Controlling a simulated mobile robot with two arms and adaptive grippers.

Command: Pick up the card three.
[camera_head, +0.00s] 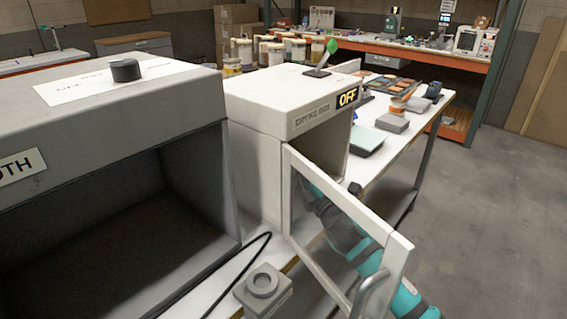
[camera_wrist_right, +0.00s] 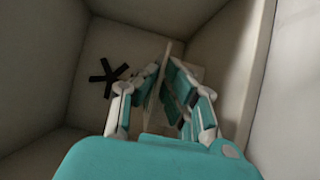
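The drying box (camera_head: 300,105) stands on the bench with its framed glass door (camera_head: 335,235) swung open. My right arm reaches past the door into the box, and its gripper is hidden in the head view. In the right wrist view my right gripper (camera_wrist_right: 166,88) has its two fingers close together on either side of a thin, pale, upright card (camera_wrist_right: 166,70). The pads appear to press on it. No number can be read on the card. My left gripper is not in view.
A black star-shaped fitting (camera_wrist_right: 108,77) shows inside the box. The box walls are close around my right gripper. A larger open booth (camera_head: 110,200) stands at left. A small grey device (camera_head: 263,287) sits in front. The floor at right is clear.

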